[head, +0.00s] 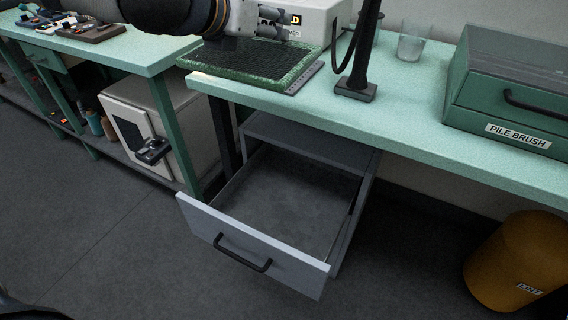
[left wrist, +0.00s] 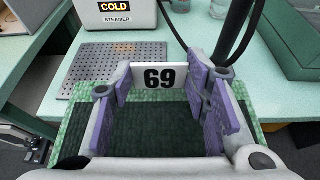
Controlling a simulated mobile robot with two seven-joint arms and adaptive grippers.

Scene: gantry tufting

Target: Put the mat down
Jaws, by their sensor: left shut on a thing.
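The mat (head: 246,62) is green-bordered with a dark middle. In the head view it is over the front of the green table, by its left corner. My left gripper (head: 277,28) is shut on the mat, seemingly by this tag. A perforated metal plate (left wrist: 118,66) lies flat on the table beyond the mat; its edge shows at right in the head view (head: 307,79). Whether the mat touches it is unclear. My right gripper is not in view.
A white steamer (left wrist: 115,14) marked COLD stands behind the plate. A black post on a base (head: 355,89) and a clear cup (head: 411,46) stand to the right. The pile brush case (head: 515,85) is farther right. An open drawer (head: 255,243) sticks out below the table.

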